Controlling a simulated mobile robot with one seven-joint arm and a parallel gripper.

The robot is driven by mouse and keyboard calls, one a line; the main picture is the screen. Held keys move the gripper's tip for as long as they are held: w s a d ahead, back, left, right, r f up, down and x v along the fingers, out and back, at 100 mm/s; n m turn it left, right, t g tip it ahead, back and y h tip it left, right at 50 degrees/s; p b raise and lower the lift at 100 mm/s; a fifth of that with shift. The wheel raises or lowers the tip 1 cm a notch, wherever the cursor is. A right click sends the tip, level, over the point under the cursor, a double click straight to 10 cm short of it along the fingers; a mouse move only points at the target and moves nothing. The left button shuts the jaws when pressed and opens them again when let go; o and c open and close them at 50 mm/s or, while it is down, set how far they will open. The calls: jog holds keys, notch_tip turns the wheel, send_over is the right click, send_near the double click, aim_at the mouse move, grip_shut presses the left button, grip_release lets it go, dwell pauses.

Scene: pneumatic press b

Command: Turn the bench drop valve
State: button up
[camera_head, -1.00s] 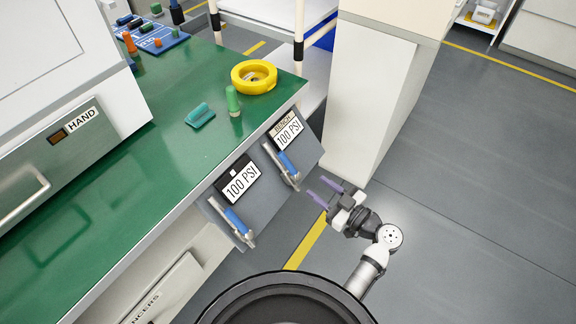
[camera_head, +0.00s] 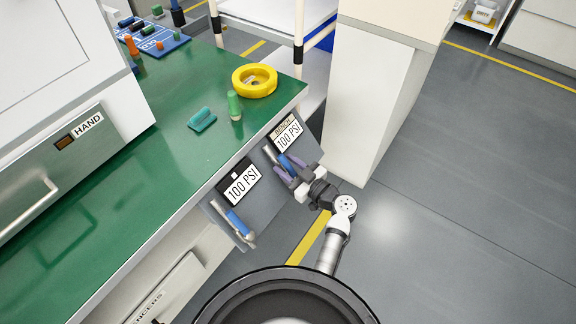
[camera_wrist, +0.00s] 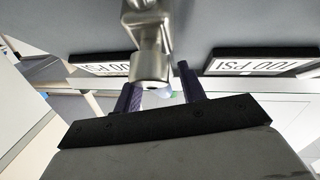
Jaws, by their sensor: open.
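The bench drop valve (camera_head: 284,162), with a blue lever on a metal body, hangs on the grey panel under the "BENCH 100 PSI" label (camera_head: 287,132). My gripper (camera_head: 290,168) is open at this valve, its purple fingers on either side of the blue lever. Whether they touch it cannot be told. In the wrist view the metal valve body (camera_wrist: 148,45) stands in front of my gripper (camera_wrist: 158,88), its end between the two fingers; the blue lever does not show there.
A second blue-levered valve (camera_head: 234,221) is to the left under another "100 PSI" label (camera_head: 242,183). The green bench (camera_head: 150,170) above carries a yellow ring (camera_head: 254,80), a green cylinder (camera_head: 234,105) and a teal piece (camera_head: 202,119). A white cabinet (camera_head: 365,95) stands to the right.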

grip_shut()
